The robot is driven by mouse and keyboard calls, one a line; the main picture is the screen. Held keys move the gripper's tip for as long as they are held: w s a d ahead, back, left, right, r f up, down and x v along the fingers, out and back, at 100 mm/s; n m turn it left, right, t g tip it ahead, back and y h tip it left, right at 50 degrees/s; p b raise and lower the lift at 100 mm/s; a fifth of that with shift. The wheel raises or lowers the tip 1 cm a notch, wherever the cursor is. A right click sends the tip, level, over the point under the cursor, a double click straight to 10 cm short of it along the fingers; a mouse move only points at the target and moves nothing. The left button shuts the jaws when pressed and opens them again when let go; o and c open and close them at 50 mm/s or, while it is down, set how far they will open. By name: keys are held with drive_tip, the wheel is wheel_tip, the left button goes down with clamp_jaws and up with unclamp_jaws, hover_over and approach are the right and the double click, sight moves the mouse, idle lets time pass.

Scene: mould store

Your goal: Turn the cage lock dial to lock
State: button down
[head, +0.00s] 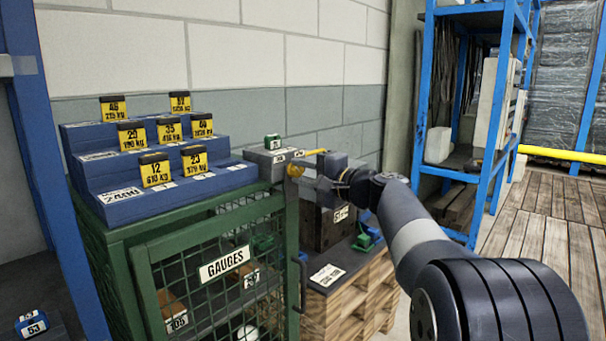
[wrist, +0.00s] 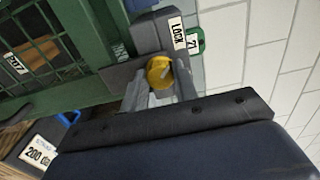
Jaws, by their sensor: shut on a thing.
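The yellow lock dial (head: 294,171) sits at the right side of the green mesh cage (head: 222,262), whose door carries a GAUGES sign. The dial also shows in the wrist view (wrist: 159,72), round and yellow, with a grey bar across its face. My gripper (wrist: 160,84) is shut on the dial, with a pale finger on either side of it. In the head view my gripper (head: 300,174) reaches the dial from the right. A LOCK label (wrist: 178,32) is on the dark block beyond the dial. Where the dial's pointer stands is not clear.
A blue stepped rack (head: 152,202) with several yellow weight tags stands on the cage. A wooden pallet (head: 352,300) with a dark box (head: 328,228) is right of the cage. Blue shelving (head: 494,140) stands farther right. The wooden floor (head: 545,235) at right is clear.

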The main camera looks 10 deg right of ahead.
drive_tip(key=c, duration=1.1)
unclamp_jaws()
drive_tip(key=p+v, duration=0.1)
drive_tip(key=v, duration=0.9)
drive_tip(key=shift+s+d, duration=0.2)
drive_tip(key=shift+s, duration=0.15)
drive_tip(key=b+x, duration=0.1)
drive_tip(key=x, duration=0.9)
drive_tip(key=shift+w, duration=0.15)
drive_tip(key=shift+w+a, duration=0.2)
drive_tip(key=shift+w, duration=0.05)
